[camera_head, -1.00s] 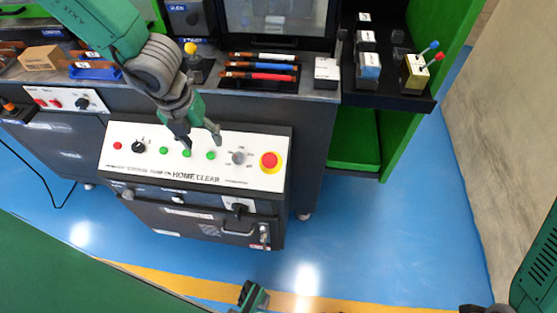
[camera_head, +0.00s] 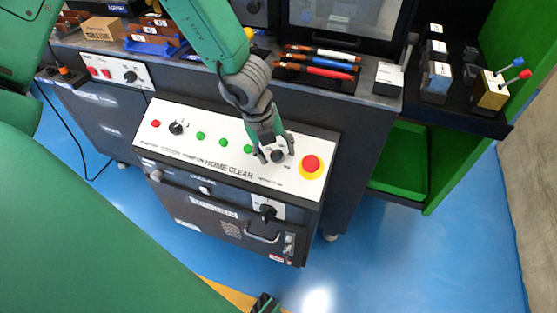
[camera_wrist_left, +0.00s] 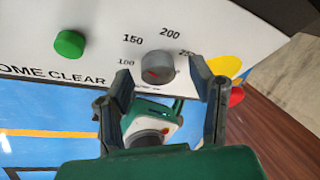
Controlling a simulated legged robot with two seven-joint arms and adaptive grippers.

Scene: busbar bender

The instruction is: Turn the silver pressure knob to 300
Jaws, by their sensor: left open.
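The silver pressure knob (camera_wrist_left: 158,67) sits on the white control panel (camera_wrist_left: 95,30). In the left wrist view it is a round grey dial with a small red mark, which lies toward its left part. Printed numbers 100, 150, 200 and a partly covered one surround it. My left gripper (camera_wrist_left: 160,88) is open, its two fingers apart on either side of the knob's lower part. In the head view this gripper (camera_head: 273,157) is at the knob (camera_head: 278,156), which looks dark there. Whether the fingers touch it is unclear. My right gripper (camera_head: 265,303) is cut off at the bottom edge.
A red emergency button (camera_head: 311,163) on a yellow ring is just right of the knob. Several green buttons (camera_head: 224,142) and a black selector (camera_head: 177,128) are to the left. Blue floor is clear at right.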

